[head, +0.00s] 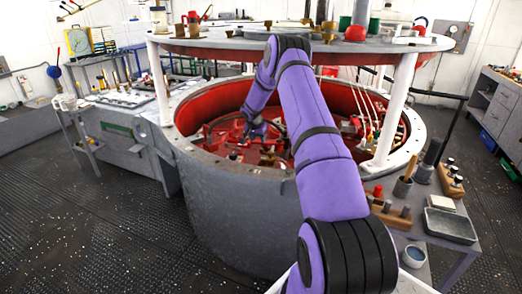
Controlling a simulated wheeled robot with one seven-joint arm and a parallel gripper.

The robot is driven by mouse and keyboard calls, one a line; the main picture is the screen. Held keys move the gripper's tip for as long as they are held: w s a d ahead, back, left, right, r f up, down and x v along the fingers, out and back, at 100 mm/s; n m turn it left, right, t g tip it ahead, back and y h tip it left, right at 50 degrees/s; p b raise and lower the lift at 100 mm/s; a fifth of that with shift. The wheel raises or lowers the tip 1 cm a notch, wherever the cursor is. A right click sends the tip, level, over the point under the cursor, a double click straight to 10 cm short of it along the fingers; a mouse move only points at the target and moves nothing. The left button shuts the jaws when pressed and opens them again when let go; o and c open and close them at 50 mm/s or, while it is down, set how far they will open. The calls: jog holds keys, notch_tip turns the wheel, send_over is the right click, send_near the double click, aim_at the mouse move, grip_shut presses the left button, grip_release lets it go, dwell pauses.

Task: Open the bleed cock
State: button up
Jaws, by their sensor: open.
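My gripper (246,136) reaches down into the red-lined round well (225,104), low over the red machinery at its bottom. It is small and dark in the head view; its jaws are open, with nothing seen between them. Several brass and red fittings stand inside the well, among them a brass fitting (267,157) just right of and below the gripper. I cannot tell which fitting is the bleed cock. My purple arm crosses the middle of the view and hides part of the well.
A round upper plate (215,45) on white posts (398,108) stands over the well, with small items on it. The grey rim (187,137) surrounds my gripper. A side table (445,215) with a tray and tools stands at right; a grey bench (125,145) stands at left.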

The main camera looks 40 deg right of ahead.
aim_at(261, 149)
jog(key=x, duration=0.9)
jog(key=shift+w+r, duration=0.1)
jog(key=shift+c, duration=0.2)
grip_shut()
